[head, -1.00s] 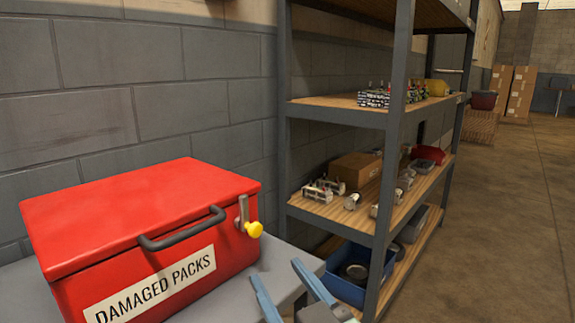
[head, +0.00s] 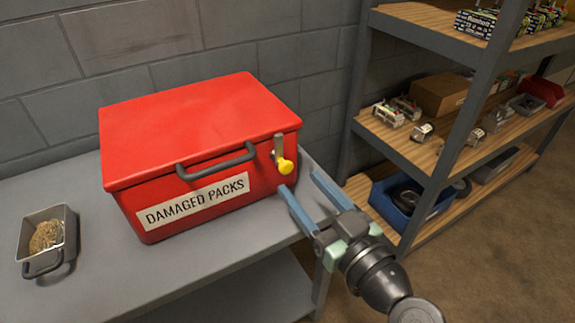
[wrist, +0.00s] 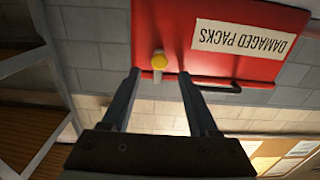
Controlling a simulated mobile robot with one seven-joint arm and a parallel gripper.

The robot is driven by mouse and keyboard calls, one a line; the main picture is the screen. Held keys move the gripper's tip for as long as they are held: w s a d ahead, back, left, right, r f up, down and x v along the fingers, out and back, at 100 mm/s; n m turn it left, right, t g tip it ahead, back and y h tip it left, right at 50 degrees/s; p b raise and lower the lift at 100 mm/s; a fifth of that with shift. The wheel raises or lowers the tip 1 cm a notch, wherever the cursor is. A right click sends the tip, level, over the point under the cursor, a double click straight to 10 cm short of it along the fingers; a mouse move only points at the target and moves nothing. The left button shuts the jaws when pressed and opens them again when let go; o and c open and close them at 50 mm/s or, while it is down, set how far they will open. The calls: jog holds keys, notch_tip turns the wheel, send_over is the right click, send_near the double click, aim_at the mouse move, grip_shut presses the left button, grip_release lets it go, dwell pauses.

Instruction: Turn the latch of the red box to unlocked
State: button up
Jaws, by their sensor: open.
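The red box (head: 205,145) stands on a grey table, with a white "DAMAGED PACKS" label and a dark handle on its front. Its latch (head: 281,157) is at the right end of the front: an upright metal lever with a yellow knob at the lower end. My gripper (head: 299,182) is open and empty, just below and in front of the latch. In the wrist view the red box (wrist: 225,45) appears upside down, and the latch's yellow knob (wrist: 159,61) lies ahead, between the lines of the two fingers. The fingers look apart from the knob.
A small metal tray (head: 70,240) with tan grainy contents sits on the grey table (head: 200,265) left of the box. A shelf rack (head: 450,140) with a blue bin (head: 400,205) and several parts stands close on the right. A block wall is behind the box.

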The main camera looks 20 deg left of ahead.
aim_at(288, 169)
jog(key=x, duration=0.6)
jog(key=shift+w+a+b, duration=0.25)
jog(key=shift+b, duration=0.1)
grip_shut()
